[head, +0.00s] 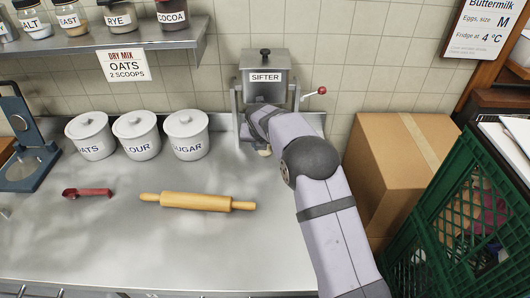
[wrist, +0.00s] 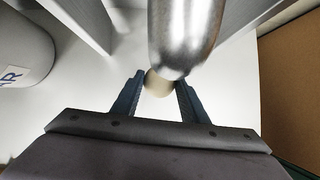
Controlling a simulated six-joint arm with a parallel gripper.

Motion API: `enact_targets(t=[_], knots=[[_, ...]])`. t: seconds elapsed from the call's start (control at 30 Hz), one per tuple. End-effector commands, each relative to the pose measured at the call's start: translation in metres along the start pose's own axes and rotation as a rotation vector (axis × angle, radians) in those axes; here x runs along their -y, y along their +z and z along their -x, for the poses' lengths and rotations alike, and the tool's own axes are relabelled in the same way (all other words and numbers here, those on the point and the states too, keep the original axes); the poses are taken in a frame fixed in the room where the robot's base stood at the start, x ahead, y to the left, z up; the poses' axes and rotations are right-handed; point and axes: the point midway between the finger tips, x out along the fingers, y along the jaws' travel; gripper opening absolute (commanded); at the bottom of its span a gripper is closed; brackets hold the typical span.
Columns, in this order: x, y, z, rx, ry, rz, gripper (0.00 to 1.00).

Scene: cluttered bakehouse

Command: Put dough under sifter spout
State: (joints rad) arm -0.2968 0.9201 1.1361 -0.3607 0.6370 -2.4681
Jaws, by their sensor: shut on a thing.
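The sifter (head: 264,72) is a grey metal box with a lid and a red-knobbed crank, standing at the back of the counter against the tiles. Its metal spout (wrist: 183,38) hangs down in the wrist view. The dough (wrist: 157,84) is a small pale ball between my gripper's blue fingers, right by the spout's lower end, which partly covers it. A bit of the dough shows in the head view (head: 265,152) beside my arm. My gripper (wrist: 158,88) is shut on the dough. In the head view my arm hides most of the gripper and the spout.
White canisters (head: 186,134) stand left of the sifter. A rolling pin (head: 198,202) and a red scoop (head: 87,193) lie on the counter. A cardboard box (head: 390,165) and green crate (head: 455,225) stand to the right.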

Motion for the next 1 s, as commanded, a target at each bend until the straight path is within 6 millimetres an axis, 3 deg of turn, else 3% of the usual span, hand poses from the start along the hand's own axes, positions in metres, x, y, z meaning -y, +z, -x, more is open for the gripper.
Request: enact_targets(t=[0.5,0.93,0.97,1.0], knots=[[0.0,-0.016,-0.034,-0.001,0.0,0.001,0.27],[-0.001,-0.018,-0.039,0.0,0.001,0.001,0.27],[-0.001,-0.018,-0.038,0.0,0.001,0.0,0.45],[-0.001,-0.018,-0.038,0.0,0.001,0.0,0.54]])
